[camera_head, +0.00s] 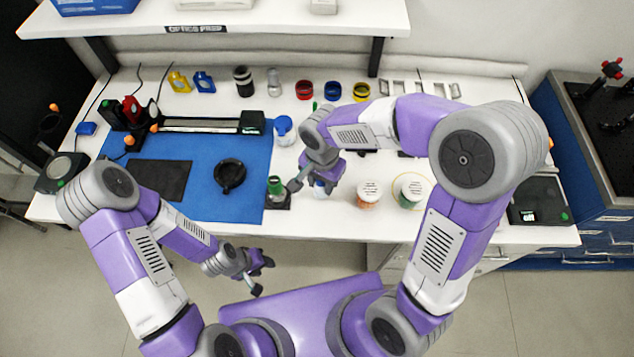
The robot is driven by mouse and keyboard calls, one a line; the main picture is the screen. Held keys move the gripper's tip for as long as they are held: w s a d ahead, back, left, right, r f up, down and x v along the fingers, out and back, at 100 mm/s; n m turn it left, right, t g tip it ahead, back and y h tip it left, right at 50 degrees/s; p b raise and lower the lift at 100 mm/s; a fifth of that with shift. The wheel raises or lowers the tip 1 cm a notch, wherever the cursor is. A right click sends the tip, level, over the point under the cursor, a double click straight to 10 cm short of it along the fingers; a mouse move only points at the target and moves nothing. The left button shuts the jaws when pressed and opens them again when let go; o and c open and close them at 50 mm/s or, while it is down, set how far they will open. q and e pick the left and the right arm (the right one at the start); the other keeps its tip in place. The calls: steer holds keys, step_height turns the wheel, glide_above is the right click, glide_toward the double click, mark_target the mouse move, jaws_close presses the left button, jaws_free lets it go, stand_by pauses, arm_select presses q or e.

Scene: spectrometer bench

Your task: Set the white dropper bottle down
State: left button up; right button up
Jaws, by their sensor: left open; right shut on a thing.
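My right gripper (314,183) is over the front middle of the white bench, just right of the blue mat. It is shut on a small white thing with some blue (319,188), taken to be the white dropper bottle. The gripper hides most of it, and I cannot tell whether its base touches the bench. My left gripper (262,276) is open and empty, in front of the bench edge and above the floor.
A green-topped bottle (275,186) stands on a dark square just left of my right gripper. A blue-and-white container (284,130) stands behind. Two white-lidded jars (369,193) (411,190) stand to the right. The blue mat (215,207) holds a black dish (230,175).

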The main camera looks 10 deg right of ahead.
mark_target(321, 188)
step_height(321, 188, down, 5)
steer(key=shift+w+r+b, duration=0.1)
steer(key=shift+r+b, duration=0.05)
steer(key=shift+b, duration=0.25)
steer(key=shift+w, duration=0.1)
steer(key=o, duration=1)
steer(key=shift+f, duration=0.2)
steer(key=shift+r, duration=0.55)
step_height(321, 188, up, 11)
steer(key=shift+r+p, duration=0.2)
steer(key=shift+p, duration=0.95)
